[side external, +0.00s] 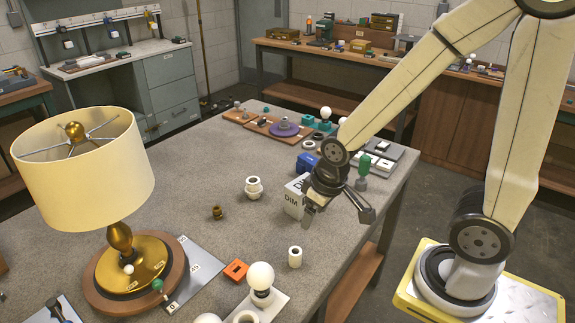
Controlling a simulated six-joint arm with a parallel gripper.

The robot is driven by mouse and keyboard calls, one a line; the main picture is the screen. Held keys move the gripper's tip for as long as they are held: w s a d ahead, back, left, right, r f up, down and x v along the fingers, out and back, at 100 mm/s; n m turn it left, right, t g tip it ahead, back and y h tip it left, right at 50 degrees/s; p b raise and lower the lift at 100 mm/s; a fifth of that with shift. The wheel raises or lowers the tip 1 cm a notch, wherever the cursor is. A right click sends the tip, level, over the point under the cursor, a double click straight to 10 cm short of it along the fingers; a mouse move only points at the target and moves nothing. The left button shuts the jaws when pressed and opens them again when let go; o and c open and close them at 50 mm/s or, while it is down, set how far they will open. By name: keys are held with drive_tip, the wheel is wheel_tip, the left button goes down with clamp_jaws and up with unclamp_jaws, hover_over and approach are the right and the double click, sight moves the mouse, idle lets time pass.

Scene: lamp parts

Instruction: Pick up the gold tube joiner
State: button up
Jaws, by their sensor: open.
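A small brownish-gold ringed piece (217,212), which looks like the gold tube joiner, stands on the grey speckled table (190,240) left of the middle. My gripper (338,214) is open over the right part of the table, well to the right of the joiner and apart from it. Its fingers point down and are spread, with nothing seen between them. A white box marked DIM (294,198) stands right beside and partly behind the gripper. Whether the fingers touch this box cannot be told.
A cream ringed socket (253,187) stands near the joiner. A lamp with a tall shade (85,170) fills the left. A white cylinder (295,257), orange block (235,270) and bulb (261,277) are in front.

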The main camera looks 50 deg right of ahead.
sight(217, 213)
drive_tip(key=w+a+f+m+t+y, duration=0.1)
drive_tip(key=w+f+m+y, duration=0.1)
drive_tip(key=w+m, duration=0.4)
drive_tip(key=w+a+f+m+t+y, duration=0.2)
drive_tip(key=w+f+m, duration=0.3)
drive_tip(key=m, duration=0.5)
drive_tip(key=w+a+f+m+t+y, duration=0.1)
drive_tip(key=w+f+m+t+y, duration=0.1)
drive_tip(key=w+m, duration=0.6)
drive_tip(key=shift+w+a+f+y, duration=0.1)
drive_tip(key=shift+w+f+y, duration=0.1)
drive_tip(key=shift+f+y, duration=0.3)
drive_tip(key=shift+w+a+f+y, duration=0.1)
drive_tip(key=shift+w+f+y, duration=0.05)
drive_tip(key=shift+y, duration=0.55)
drive_tip(key=w+d+f+m+t+h, duration=0.1)
drive_tip(key=w+d+m, duration=0.1)
drive_tip(key=w+d+f+m+t+h, duration=0.1)
drive_tip(key=w+d+f+m+t, duration=0.1)
drive_tip(key=m, duration=0.1)
drive_tip(key=w+d+f+m+t+h, duration=0.1)
drive_tip(key=w+d+m+t, duration=0.1)
drive_tip(key=d+m, duration=0.1)
drive_tip(key=shift+f+h, duration=0.15)
drive_tip(key=shift+h, duration=0.15)
drive_tip(key=shift+x, duration=1.25)
